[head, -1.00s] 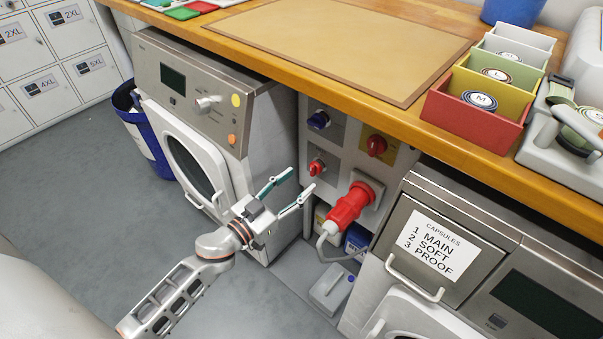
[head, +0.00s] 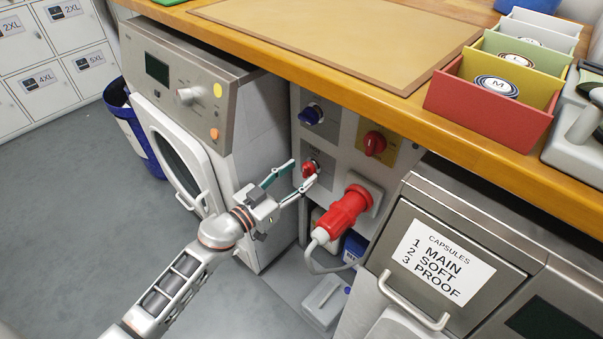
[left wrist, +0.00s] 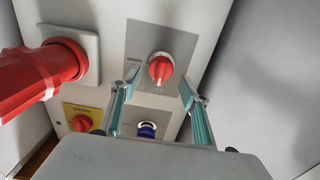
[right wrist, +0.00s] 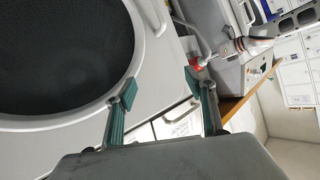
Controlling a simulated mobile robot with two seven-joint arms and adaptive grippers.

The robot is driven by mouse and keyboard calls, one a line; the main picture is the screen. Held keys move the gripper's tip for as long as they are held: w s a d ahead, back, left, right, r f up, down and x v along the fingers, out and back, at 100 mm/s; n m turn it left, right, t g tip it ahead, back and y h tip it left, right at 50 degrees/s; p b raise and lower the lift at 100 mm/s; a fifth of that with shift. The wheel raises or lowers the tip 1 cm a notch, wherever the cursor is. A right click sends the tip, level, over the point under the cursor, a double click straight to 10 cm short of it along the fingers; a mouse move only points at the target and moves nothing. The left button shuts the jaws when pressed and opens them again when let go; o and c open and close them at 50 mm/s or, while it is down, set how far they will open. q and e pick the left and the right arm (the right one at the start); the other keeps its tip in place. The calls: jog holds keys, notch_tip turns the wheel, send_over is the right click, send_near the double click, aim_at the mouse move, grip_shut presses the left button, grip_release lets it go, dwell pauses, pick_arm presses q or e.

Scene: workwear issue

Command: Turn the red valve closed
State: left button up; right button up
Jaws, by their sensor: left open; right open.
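The red valve (head: 308,169) is a small red knob on a grey plate, low on the panel under the worktop. It shows face-on in the left wrist view (left wrist: 160,70), its raised grip roughly upright. My left gripper (head: 303,172) is open and points at it. In the left wrist view the fingertips (left wrist: 159,84) stand apart on either side below the knob, with no visible contact. My right gripper (right wrist: 160,88) is open and empty, shown only in the right wrist view, near a large round machine door (right wrist: 60,55).
A big red plug (head: 345,208) with a grey cable sticks out right of the valve. A blue knob (head: 311,115) sits above it and another red knob on a yellow plate (head: 374,143) above right. A washer (head: 195,90) stands close on the left. The worktop edge (head: 340,90) overhangs.

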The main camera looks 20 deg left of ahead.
pick_arm(q)
jog(key=shift+w+d, duration=0.25)
jog(key=shift+w, duration=0.35)
jog(key=c, duration=1.1)
